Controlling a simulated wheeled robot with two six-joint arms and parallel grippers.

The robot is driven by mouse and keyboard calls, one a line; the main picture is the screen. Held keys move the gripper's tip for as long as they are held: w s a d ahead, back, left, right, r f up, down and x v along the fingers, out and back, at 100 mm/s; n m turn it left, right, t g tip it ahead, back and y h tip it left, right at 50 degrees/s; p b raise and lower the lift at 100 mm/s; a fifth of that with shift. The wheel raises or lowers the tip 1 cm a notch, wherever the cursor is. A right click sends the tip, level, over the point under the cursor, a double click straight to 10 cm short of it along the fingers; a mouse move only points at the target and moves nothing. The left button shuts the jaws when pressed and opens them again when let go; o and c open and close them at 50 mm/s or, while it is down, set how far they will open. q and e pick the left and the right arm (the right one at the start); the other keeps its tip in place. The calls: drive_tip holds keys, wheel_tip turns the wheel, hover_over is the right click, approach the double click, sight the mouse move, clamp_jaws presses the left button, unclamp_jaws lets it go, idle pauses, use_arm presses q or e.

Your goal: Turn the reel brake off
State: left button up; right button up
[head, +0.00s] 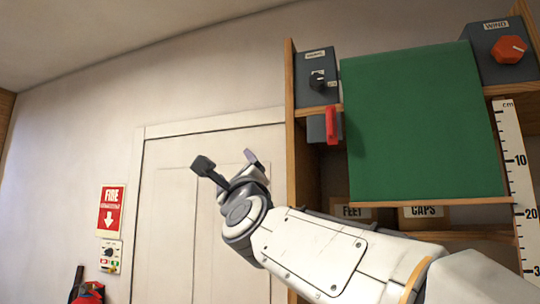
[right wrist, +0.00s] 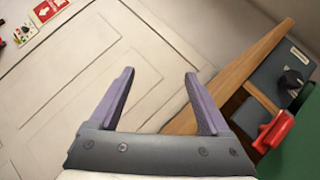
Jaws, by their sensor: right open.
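No label reading reel brake is legible. A dark box (head: 316,72) with a black knob (head: 317,81) sits at the shelf's upper left; its label is too small to read. The knob also shows in the right wrist view (right wrist: 291,79). Just below, a grey box (head: 316,127) carries a red lever (head: 332,125), seen too in the right wrist view (right wrist: 274,131). My right gripper (head: 228,162) is open and empty before the white door, left of these controls and apart from them. In the right wrist view its fingers (right wrist: 160,74) are spread. My left gripper is not in view.
A green panel (head: 420,125) fills the shelf front. A red knob (head: 508,49) marked WIND is at upper right, above a ruler (head: 514,160). A small control panel (head: 109,256) hangs under a fire sign (head: 111,211). The wooden shelf side (right wrist: 240,75) stands between gripper and controls.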

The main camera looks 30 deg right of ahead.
sight(317, 83)
drive_tip(key=s+d+r+m+g+h, duration=0.5)
drive_tip(key=s+d+r+m+h, duration=0.65)
drive_tip(key=m+h, duration=0.45)
drive_tip(key=shift+m+y, duration=0.6)
drive_tip(key=p+x, duration=0.2)
drive_tip(key=x, duration=0.1)
drive_tip(key=p+x, duration=0.3)
drive_tip(key=a+p+x, duration=0.1)
drive_tip(key=p+x, duration=0.2)
drive_tip(key=shift+d+r, duration=0.25)
drive_tip(key=shift+r, duration=0.4)
drive_tip(key=shift+w+d+r+p, duration=0.2)
drive_tip(key=shift+w+d+p, duration=0.05)
drive_tip(key=shift+p, duration=0.2)
